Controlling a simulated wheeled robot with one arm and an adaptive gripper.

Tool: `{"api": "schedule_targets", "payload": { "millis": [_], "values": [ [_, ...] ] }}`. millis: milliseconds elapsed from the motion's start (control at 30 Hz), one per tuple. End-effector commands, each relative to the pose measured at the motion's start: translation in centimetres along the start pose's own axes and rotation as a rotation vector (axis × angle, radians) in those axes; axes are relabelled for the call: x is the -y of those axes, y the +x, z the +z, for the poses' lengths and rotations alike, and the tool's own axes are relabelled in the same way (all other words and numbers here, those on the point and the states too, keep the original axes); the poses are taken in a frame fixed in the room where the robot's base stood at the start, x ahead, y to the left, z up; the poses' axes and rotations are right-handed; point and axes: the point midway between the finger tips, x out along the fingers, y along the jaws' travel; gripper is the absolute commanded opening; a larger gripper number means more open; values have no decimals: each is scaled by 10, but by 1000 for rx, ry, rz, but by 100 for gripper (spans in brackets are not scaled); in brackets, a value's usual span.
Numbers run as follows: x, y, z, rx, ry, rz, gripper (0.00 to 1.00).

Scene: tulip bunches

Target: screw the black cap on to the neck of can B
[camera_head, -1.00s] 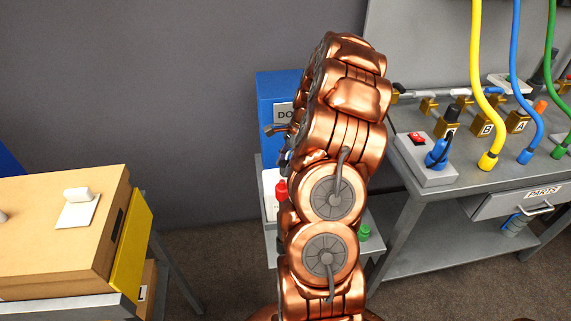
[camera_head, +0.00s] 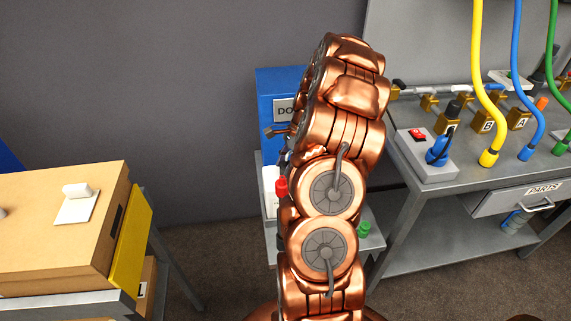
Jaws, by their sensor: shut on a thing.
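My copper arm stands upright in the middle of the head view and hides most of the work area behind it. My gripper is hidden behind the arm, so I cannot see its fingers or what is between them. A red-topped item (camera_head: 282,187) and part of a white item (camera_head: 269,192) show at the arm's left edge, on a grey cart (camera_head: 256,175). I cannot make out the black cap, or can B and its neck; no can marking is readable here.
A blue box (camera_head: 277,88) with a partly hidden label stands behind the arm. A green item (camera_head: 364,229) shows to its right. A grey bench (camera_head: 405,195) with hoses and valves stands right, and a cardboard box (camera_head: 50,230) left. Floor shows between cart and box.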

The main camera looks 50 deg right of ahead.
Motion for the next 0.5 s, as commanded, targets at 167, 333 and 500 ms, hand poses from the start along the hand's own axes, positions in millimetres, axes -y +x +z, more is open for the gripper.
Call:
{"api": "schedule_targets", "payload": {
  "millis": [167, 333, 500],
  "values": [
    [-1, -1, 1, 3, 27, -9, 0],
    [0, -3, 0, 6, 118, -47, 0],
    [0, -2, 0, 11, 201, -78, 0]
  ]
}}
